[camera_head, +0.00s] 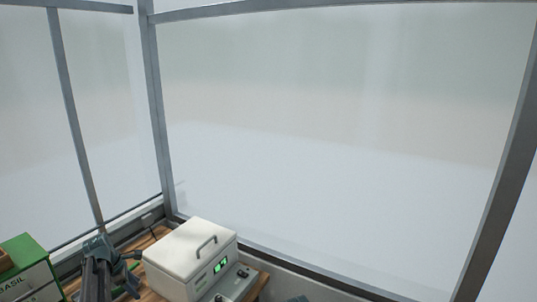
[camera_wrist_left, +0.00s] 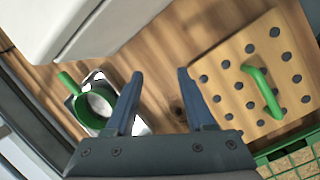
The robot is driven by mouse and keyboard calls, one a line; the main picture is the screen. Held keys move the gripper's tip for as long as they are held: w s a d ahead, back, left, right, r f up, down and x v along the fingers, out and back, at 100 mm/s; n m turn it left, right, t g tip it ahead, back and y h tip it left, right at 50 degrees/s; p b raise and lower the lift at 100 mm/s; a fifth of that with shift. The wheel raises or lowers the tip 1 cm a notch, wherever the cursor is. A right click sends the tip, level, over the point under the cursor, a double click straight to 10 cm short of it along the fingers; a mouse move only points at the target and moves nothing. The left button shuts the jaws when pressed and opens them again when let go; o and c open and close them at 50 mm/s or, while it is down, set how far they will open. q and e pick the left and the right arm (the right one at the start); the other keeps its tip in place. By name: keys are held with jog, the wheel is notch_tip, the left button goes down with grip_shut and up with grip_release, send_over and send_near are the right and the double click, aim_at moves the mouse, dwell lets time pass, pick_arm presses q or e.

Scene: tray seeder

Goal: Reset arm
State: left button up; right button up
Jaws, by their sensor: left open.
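My left gripper (camera_head: 132,260) is at the lower left of the head view, beside the white machine, over the wooden table. In the left wrist view, the left gripper (camera_wrist_left: 160,95) has its two fingers apart with nothing between them. Below it lies bare wood. A green-handled scoop (camera_wrist_left: 92,106) rests at a shiny metal holder (camera_wrist_left: 139,124) to the left of the fingers. A wooden plate with dark holes and a green handle (camera_wrist_left: 262,92) lies to the right. My right gripper cannot be made out.
A white machine (camera_head: 186,252) with a lid handle and lit green display stands right of the left gripper. A green box marked BASIL (camera_head: 26,253) stands at the left edge. A green tray with filled cells (camera_wrist_left: 300,160) is at the wrist view's lower right. Framed translucent walls (camera_head: 330,130) rise behind.

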pick_arm(q)
jog(key=s+d+m+g+y, duration=0.1)
jog(key=s+d+m, duration=0.6)
jog(key=d, duration=0.7)
jog(key=s+d+f+m+g+y+b, duration=0.1)
jog(key=s+d+m, duration=0.7)
jog(key=d+m, duration=0.3)
jog(key=s+d+f+m+g+y, duration=0.1)
jog(key=s+d+m, duration=0.7)
jog(key=d, duration=0.9)
jog(key=shift+m, duration=0.8)
jog(key=shift+a, duration=0.1)
